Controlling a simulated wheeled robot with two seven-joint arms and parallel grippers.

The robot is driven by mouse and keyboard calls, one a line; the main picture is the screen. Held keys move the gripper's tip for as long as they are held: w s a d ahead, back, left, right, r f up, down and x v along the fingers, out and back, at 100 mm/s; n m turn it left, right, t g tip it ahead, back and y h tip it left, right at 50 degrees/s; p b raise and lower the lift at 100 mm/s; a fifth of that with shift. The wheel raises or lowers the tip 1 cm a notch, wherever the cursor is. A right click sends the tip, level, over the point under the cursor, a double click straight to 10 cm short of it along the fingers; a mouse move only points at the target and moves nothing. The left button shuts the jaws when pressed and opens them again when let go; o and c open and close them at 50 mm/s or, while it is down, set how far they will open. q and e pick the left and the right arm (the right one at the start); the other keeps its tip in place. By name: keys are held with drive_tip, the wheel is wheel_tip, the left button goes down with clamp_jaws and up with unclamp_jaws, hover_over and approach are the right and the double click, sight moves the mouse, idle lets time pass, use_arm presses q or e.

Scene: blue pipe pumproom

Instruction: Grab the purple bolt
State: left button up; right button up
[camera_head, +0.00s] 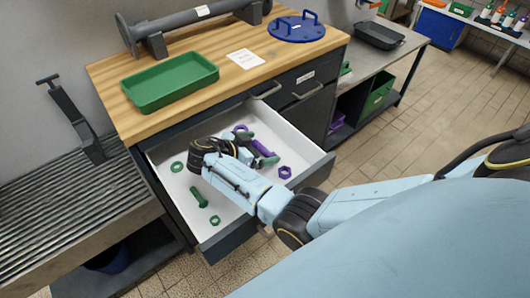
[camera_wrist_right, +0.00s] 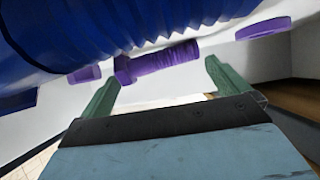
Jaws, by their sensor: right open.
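The purple bolt (camera_head: 262,148) lies in the open white drawer (camera_head: 168,150), partly hidden by my right gripper (camera_head: 259,149). In the right wrist view the bolt (camera_wrist_right: 158,62) lies across the space just past the two green fingertips, its head near the left finger. The right gripper (camera_wrist_right: 164,74) is open, with a finger toward each end of the bolt. I cannot tell whether either finger touches it. My left gripper is not in view.
The drawer also holds a purple nut (camera_head: 285,172), a purple ring (camera_head: 240,128), a green bolt (camera_head: 199,197), a green ring (camera_head: 177,167) and a green nut (camera_head: 215,220). A green tray (camera_head: 170,82) and blue flange (camera_head: 297,28) stand on the worktop above.

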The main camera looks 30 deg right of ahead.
drive_tip(key=c, duration=1)
drive_tip(key=shift+c, duration=0.4)
drive_tip(key=shift+r, duration=0.1)
